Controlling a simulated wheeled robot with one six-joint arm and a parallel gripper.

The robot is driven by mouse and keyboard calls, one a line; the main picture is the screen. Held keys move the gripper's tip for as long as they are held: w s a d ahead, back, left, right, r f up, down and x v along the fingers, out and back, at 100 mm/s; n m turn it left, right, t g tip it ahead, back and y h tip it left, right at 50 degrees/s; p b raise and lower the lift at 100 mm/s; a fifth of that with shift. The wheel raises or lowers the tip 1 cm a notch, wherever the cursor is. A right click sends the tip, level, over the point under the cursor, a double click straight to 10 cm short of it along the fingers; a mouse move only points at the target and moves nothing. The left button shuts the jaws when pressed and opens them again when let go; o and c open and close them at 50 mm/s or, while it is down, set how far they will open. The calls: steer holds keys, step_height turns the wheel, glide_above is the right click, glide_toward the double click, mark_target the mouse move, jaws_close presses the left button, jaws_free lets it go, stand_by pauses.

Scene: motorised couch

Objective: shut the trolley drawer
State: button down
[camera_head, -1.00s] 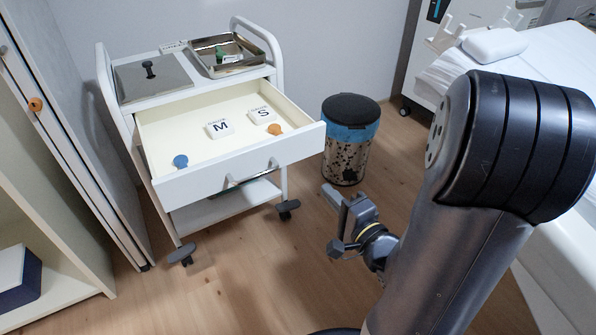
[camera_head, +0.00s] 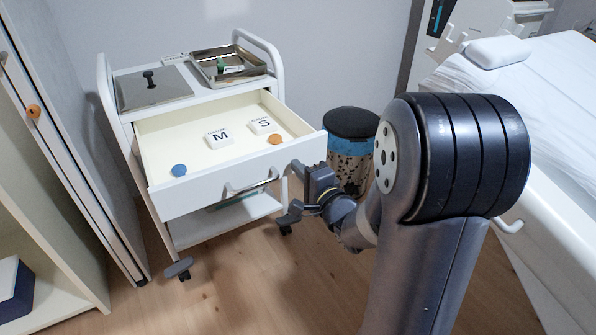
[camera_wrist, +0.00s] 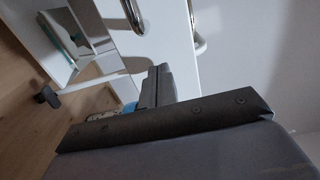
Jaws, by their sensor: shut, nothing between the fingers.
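The white trolley drawer (camera_head: 205,194) stands pulled out toward me in the head view, with a metal bar handle (camera_head: 251,184) on its front. Inside are two white boxes marked M (camera_head: 220,138) and S (camera_head: 262,125), a blue knob-like item (camera_head: 179,170) and an orange one (camera_head: 275,139). My gripper (camera_head: 288,190) is shut and empty, near the right end of the drawer front, to the right of the handle. In the wrist view, the shut fingers (camera_wrist: 156,84) point at the white drawer front (camera_wrist: 165,45), with the handle (camera_wrist: 133,14) beyond. Whether they touch the front, I cannot tell.
The trolley top holds a lidded metal tray (camera_head: 152,88) and an open metal tray (camera_head: 228,66). A patterned bin (camera_head: 349,125) stands right of the trolley. A white couch (camera_head: 545,100) is at right, an open cabinet (camera_head: 40,230) at left. Floor in front is clear.

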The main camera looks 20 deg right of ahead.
steer(key=shift+w+a, duration=0.1)
steer(key=shift+w, duration=0.3)
